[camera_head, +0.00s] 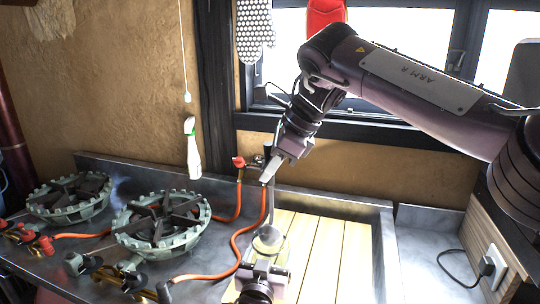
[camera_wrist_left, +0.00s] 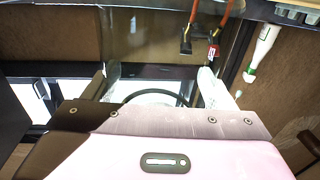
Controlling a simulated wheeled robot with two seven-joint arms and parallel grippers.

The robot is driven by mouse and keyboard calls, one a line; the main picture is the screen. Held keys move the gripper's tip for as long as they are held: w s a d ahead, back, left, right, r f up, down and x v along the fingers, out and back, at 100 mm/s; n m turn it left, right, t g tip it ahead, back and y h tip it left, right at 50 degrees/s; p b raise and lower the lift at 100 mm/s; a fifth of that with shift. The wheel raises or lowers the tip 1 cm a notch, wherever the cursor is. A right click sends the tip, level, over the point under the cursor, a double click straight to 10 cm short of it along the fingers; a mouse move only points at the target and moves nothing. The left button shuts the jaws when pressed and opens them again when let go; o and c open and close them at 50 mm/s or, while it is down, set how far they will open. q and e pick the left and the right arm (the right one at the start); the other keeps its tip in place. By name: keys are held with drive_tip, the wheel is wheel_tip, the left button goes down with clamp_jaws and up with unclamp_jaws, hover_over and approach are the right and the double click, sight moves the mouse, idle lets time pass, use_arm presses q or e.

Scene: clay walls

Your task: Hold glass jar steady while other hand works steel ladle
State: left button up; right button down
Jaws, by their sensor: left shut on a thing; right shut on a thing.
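The clear glass jar (camera_head: 268,241) stands at the front of the pale slatted wooden board. My left gripper (camera_head: 266,268) is shut on the jar from the near side. In the left wrist view the jar (camera_wrist_left: 158,98) shows as a pale round shape between the fingers (camera_wrist_left: 160,88). The steel ladle (camera_head: 271,204) is upright, its thin grey handle running down to the jar. My right gripper (camera_head: 268,176) is shut on the upper part of the handle, above the jar. The ladle's bowl is too small and blurred to make out.
Two gas burners (camera_head: 161,222) with orange hoses (camera_head: 238,244) stand left of the wooden board (camera_head: 329,260). The board is bare right of the jar. A socket with a black plug (camera_head: 488,267) is at the far right.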

sight(274, 182)
drive_tip(key=shift+f, duration=2.55)
drive_tip(key=c, duration=1.2)
unclamp_jaws()
drive_tip(key=shift+c, duration=0.2)
drive_tip(key=v, duration=1.2)
